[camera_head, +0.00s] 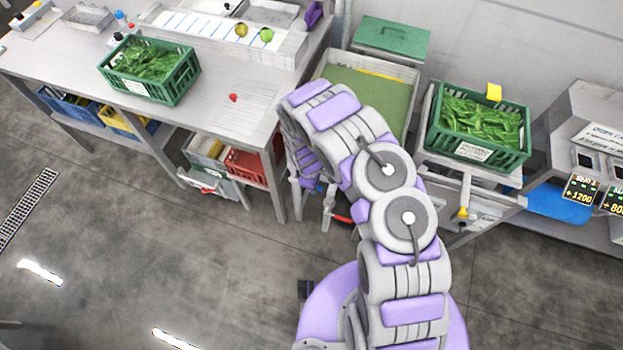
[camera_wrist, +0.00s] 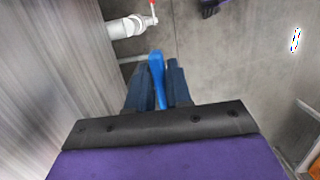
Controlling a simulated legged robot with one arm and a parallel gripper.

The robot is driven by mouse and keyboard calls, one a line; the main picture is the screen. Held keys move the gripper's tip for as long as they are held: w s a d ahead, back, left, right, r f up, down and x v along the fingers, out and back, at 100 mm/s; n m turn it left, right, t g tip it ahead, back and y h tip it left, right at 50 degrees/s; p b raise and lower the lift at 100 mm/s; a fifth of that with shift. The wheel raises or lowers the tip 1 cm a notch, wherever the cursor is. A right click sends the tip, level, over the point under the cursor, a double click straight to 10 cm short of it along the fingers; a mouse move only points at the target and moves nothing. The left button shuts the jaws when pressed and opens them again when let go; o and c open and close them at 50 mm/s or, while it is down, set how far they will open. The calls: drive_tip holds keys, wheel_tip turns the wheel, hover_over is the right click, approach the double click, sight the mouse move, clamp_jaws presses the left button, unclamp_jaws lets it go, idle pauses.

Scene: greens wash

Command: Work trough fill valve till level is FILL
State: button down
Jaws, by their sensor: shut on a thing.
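In the wrist view, the two dark fingers of my gripper (camera_wrist: 155,84) are closed on a blue lever (camera_wrist: 157,72), which stands up between them. I take this lever to be the fill valve's handle; no label on it is readable. A white pipe fitting with a red handle (camera_wrist: 127,27) is just beyond it, apart from the fingers. In the head view, a basin with a pale rim (camera_head: 411,72) and a flat green surface, likely the trough, stands behind my arm. My arm hides its near side and my gripper there. I see no readable level mark.
A green crate of leaves (camera_head: 178,92) stands on the left bench (camera_head: 60,68). Another green crate of leaves (camera_head: 490,157) stands right of the basin. A green lidded box (camera_head: 392,38) is behind it. Displays (camera_head: 581,188) are at the far right. The floor at left is clear.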

drive_tip(key=shift+s+d+f+y+p, duration=0.2)
drive_tip(key=shift+d+y+p, duration=0.15)
drive_tip(key=shift+p, duration=0.65)
drive_tip(key=shift+f, duration=0.15)
drive_tip(key=c, duration=1.4)
unclamp_jaws()
drive_tip(key=shift+d+f, duration=0.1)
drive_tip(key=shift+o, duration=1.4)
drive_tip(key=shift+w+d, duration=0.1)
drive_tip(key=shift+d, duration=0.1)
drive_tip(key=shift+a+r, duration=0.25)
wheel_tip(320, 180, up, 17)
drive_tip(key=a+p, duration=0.1)
drive_tip(key=p, duration=0.1)
drive_tip(key=shift+w, duration=0.35)
